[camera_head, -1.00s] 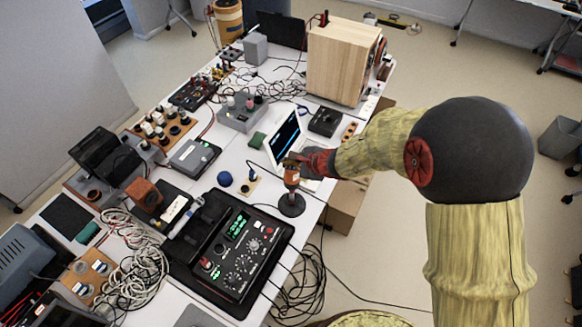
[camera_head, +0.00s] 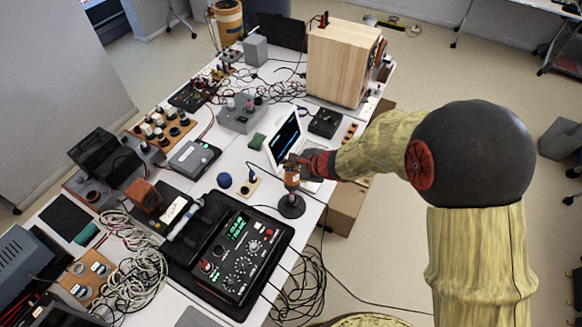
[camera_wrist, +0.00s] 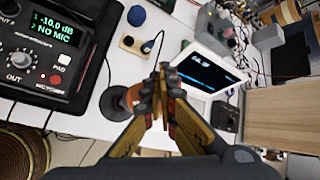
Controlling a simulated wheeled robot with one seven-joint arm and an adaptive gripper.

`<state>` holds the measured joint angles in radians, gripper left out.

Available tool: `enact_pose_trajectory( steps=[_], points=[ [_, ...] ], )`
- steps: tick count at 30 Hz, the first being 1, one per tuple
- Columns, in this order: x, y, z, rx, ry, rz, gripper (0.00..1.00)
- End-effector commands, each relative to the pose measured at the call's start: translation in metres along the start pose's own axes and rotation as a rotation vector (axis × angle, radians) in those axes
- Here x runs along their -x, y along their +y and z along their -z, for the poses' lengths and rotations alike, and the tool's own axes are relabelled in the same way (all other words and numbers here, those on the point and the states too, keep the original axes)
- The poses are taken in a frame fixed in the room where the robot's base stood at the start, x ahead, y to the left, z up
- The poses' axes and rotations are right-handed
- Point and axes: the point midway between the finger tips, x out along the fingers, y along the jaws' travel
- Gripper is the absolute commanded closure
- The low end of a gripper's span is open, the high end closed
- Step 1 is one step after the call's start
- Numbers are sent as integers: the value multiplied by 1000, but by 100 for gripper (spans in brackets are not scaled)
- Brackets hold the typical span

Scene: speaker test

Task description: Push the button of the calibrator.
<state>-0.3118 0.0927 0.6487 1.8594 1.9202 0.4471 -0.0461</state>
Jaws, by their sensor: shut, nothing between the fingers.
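The calibrator (camera_head: 292,179) is a small orange-brown upright cylinder on a stand with a round black base (camera_head: 291,207), near the table's right edge. In the wrist view the calibrator (camera_wrist: 133,96) shows only partly, just left of my fingers, which hide some of it. My gripper (camera_head: 291,162) is at the calibrator's top in the head view. In the wrist view my gripper (camera_wrist: 161,75) has its fingertips together, with nothing held. I cannot tell whether the fingertips touch the calibrator. Its button is not clearly visible.
A black measuring unit (camera_head: 262,262) with a green display lies in front of the calibrator. A white laptop (camera_head: 287,140) stands behind it. A blue ball (camera_head: 224,180) and a small wooden block (camera_head: 242,187) with a blue plug are to its left. Cables hang off the table edge.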

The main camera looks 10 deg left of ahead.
Motion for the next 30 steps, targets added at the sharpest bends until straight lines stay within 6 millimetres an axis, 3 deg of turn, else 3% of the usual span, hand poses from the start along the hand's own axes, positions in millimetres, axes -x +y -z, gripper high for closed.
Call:
enact_pose_trajectory(
  steps=[21,30],
  points=[
    [-3,2,2,-1,0,0,100],
    [5,-4,-3,-1,0,1,100]
  ],
)
